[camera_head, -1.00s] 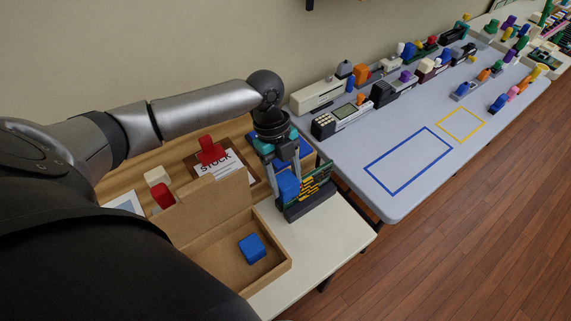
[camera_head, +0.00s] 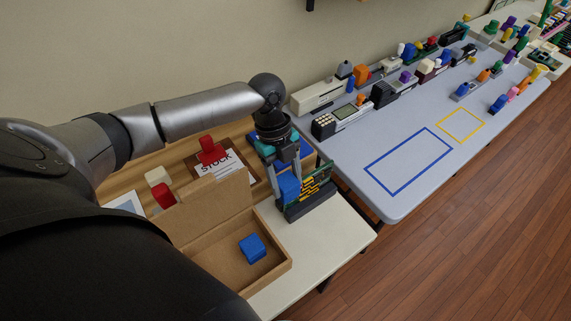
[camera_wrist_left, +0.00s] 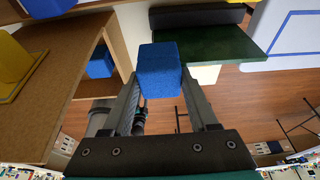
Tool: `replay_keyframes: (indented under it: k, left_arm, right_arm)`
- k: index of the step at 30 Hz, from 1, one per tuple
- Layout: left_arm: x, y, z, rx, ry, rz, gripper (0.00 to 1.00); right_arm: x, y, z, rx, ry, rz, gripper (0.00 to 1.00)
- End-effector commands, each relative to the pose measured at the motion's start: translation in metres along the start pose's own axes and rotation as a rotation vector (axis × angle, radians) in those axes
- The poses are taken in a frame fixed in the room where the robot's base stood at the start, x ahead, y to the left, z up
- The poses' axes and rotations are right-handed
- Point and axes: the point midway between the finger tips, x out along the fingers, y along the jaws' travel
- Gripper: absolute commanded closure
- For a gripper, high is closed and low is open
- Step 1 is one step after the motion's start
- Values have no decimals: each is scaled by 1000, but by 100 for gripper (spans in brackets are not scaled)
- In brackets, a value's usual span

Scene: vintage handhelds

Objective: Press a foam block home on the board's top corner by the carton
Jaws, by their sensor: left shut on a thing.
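My left gripper (camera_head: 287,172) points down and is shut on a blue foam block (camera_head: 289,188). The block also shows between the fingers in the left wrist view (camera_wrist_left: 158,72). A green circuit board (camera_head: 326,172) stands upright in a dark stand (camera_head: 310,207) just right of the block. The block is at the board's end by the carton; I cannot tell whether they touch. In the wrist view the board (camera_wrist_left: 215,48) runs right from behind the block. The open cardboard carton (camera_head: 280,268) stands front left, with another blue foam block (camera_head: 252,249) inside. My right gripper is not in view.
Behind the carton lie a sign reading STOCK (camera_head: 232,166), a red stamp-like piece (camera_head: 209,150), and red and cream blocks. The pale table (camera_head: 340,235) is clear in front of the stand. A grey table (camera_head: 395,205) with handhelds and outlined areas stands at right.

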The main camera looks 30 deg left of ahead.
Motion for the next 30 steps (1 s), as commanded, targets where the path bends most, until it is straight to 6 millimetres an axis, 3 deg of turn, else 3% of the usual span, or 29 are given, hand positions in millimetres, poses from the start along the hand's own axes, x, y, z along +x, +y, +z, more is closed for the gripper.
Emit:
replay_keyframes:
  k: [9, 10, 19, 30]
  left_arm:
    - [1, -3, -1, 1, 1, -6, 72]
    - [1, -3, -1, 1, 1, -6, 38]
    - [1, -3, -1, 1, 2, -7, 6]
    - [-3, -2, -2, 1, 2, -5, 6]
  right_arm:
    - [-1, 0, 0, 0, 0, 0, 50]
    - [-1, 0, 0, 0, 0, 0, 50]
    - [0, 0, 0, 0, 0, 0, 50]
    - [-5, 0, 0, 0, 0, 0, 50]
